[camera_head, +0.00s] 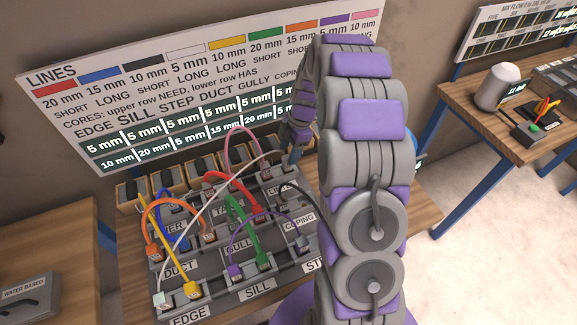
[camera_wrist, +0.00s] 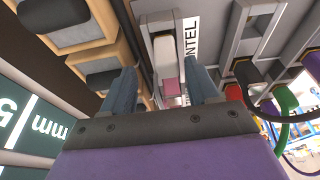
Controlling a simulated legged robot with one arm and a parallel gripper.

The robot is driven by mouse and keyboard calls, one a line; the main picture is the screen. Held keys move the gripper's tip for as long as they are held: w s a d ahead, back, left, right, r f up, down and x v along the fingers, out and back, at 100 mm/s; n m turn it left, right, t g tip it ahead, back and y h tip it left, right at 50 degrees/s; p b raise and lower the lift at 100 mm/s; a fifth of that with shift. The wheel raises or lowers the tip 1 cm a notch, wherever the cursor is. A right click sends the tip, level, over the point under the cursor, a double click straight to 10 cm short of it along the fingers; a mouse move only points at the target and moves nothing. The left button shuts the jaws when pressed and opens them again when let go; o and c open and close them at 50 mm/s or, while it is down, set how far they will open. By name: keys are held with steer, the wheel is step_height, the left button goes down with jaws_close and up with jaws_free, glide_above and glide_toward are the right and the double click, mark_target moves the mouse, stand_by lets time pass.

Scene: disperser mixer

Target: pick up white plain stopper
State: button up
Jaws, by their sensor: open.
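My gripper (camera_wrist: 164,86) is open in the wrist view, with its two blue-grey fingers apart. A pale, whitish block (camera_wrist: 163,50) sits in a grey slot between the fingers, beside a label ending in "NTEL", with a small pink block (camera_wrist: 171,87) at its near end. I cannot tell whether the pale block is the white plain stopper. Neither finger clearly touches it. In the head view my gripper (camera_head: 291,158) is at the back right of the grey board, partly hidden by my arm. A white end piece (camera_head: 160,299) of a white cable is at the board's front left corner.
The grey board (camera_head: 222,287) carries several coloured cables. Wooden bins (camera_head: 131,197) with dark contents line its back edge, also close left of my gripper in the wrist view (camera_wrist: 122,48). A LINES sign (camera_head: 60,110) stands behind. Black, red and green cable ends (camera_wrist: 285,97) are to the right.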

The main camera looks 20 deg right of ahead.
mark_target(286, 162)
steer(key=f, duration=0.1)
steer(key=a+f, duration=0.1)
steer(key=s+a+f+b, duration=0.1)
steer(key=shift+f, duration=0.4)
steer(key=shift+w+f, duration=0.1)
steer(key=shift+f, duration=0.2)
steer(key=shift+d+f, duration=0.1)
steer(key=shift+f, duration=0.05)
steer(key=shift+d, duration=0.35)
steer(key=shift+c, duration=0.2)
steer(key=shift+a, duration=0.45)
steer(key=c, duration=0.6)
steer(key=shift+d, duration=0.15)
steer(key=c, duration=0.4)
steer(key=shift+d, duration=0.1)
step_height(286, 162, up, 10)
steer(key=shift+r+p, duration=0.1)
steer(key=shift+p, duration=0.85)
